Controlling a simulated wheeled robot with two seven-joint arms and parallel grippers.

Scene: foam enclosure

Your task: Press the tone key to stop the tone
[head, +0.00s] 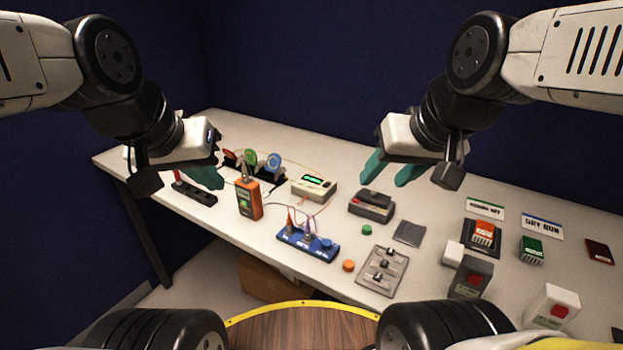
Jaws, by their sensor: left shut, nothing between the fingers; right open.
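No key is readably marked as the tone key, so I cannot tell which part it is. An orange handheld unit (249,199) with a small green face stands upright left of centre on the table. A dark box (371,206) with a black top part and a small red spot sits right of centre. My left gripper (206,178) has teal fingers shut and empty, above the table's left part, left of the orange unit. My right gripper (391,172) is open and empty, above and behind the dark box. Neither gripper visibly touches anything.
The white table (270,128) also holds a meter with green digits (314,187), a blue terminal block (308,244) with clips, a grey switch panel (382,271), loose green (367,230) and orange (348,265) caps, and several switch boxes at right. The back strip is clear.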

